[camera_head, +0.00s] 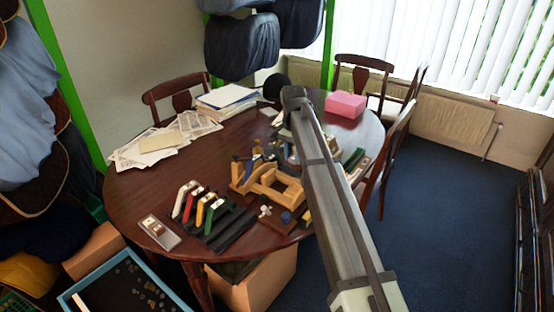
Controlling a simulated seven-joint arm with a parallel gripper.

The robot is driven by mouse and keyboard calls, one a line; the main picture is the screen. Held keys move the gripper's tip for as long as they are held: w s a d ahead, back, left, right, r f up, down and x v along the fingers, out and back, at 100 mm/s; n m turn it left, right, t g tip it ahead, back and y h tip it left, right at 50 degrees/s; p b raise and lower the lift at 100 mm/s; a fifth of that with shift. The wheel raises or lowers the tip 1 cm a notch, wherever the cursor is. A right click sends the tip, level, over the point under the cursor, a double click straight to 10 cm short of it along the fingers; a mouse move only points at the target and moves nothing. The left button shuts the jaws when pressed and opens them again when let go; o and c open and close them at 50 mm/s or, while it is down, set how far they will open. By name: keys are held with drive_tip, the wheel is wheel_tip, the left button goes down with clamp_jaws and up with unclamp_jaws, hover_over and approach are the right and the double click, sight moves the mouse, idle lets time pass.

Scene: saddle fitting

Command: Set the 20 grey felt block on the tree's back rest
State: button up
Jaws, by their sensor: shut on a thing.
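The light wooden tree (268,187) stands on the round table, left of my arm, and my arm hides part of its right side. My gripper (288,152) is at the far end of my arm, low behind the tree. It is mostly hidden by my own arm and shows only as a small grey-blue shape. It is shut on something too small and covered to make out. Several small blocks in green, grey and beige (355,161) lie right of my arm. I cannot read a number on any of them. The tree's back rest is not clear at this size.
A rack of red, white, yellow and green handled pieces (200,203) with dark bars stands front left. A small metal-edged plate (158,231) lies near the table (130,205) edge. Papers (160,143) and a pink box (346,104) are at the back.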

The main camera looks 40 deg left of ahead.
drive_tip(key=shift+w+d+f, duration=0.15)
drive_tip(key=shift+f, duration=0.05)
drive_tip(key=shift+d+f, duration=0.15)
drive_tip(key=shift+f, duration=3.4)
drive_tip(key=shift+f, duration=1.7)
drive_tip(key=o, duration=1)
drive_tip(key=shift+d, duration=0.1)
drive_tip(key=shift+o, duration=0.3)
drive_tip(key=shift+d, duration=0.1)
drive_tip(key=shift+d, duration=0.1)
drive_tip(key=c, duration=0.3)
